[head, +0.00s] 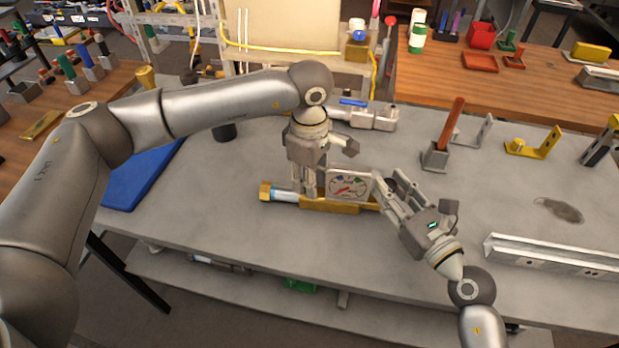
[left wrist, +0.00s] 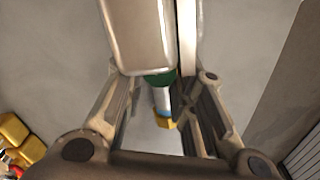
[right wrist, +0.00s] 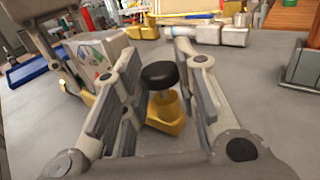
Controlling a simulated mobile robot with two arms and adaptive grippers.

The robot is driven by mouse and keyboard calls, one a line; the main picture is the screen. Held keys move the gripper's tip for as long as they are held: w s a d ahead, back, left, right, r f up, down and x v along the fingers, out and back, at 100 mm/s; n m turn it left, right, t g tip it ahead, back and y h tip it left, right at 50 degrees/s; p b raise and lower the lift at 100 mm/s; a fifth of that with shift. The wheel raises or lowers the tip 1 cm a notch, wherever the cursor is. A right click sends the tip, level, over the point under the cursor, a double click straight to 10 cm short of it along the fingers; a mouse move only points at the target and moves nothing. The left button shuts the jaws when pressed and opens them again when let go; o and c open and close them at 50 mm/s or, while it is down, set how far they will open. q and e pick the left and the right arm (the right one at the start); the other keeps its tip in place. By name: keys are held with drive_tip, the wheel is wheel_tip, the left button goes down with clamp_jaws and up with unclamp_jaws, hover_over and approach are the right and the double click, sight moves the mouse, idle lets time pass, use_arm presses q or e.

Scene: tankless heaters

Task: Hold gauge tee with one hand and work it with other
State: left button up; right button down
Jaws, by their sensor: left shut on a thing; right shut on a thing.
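The gauge tee has a brass body (head: 335,206), a boxed dial gauge (head: 349,186), a pale blue tube with a brass end nut (head: 266,192) on the left, and a black knob (right wrist: 160,74) on the right. My left gripper (head: 309,188) points down and is shut on the tee beside the gauge's left edge. In the left wrist view the gauge box (left wrist: 138,35), a green band and the tube (left wrist: 161,97) show between its fingers. My right gripper (head: 386,190) comes from the right and is shut on the black knob, its fingers on either side.
A blue mat (head: 140,178) lies at the left of the grey table (head: 230,240). A grey holder with a red-brown handle (head: 447,135), a yellow bracket (head: 535,146) and a long metal rail (head: 555,258) lie to the right. A metal valve piece (head: 372,116) lies behind the tee.

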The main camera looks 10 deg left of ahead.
idle(0.5)
use_arm(q)
drive_tip(key=o, duration=1.1)
drive_tip(key=shift+c, duration=0.2)
wheel_tip(320, 180, up, 12)
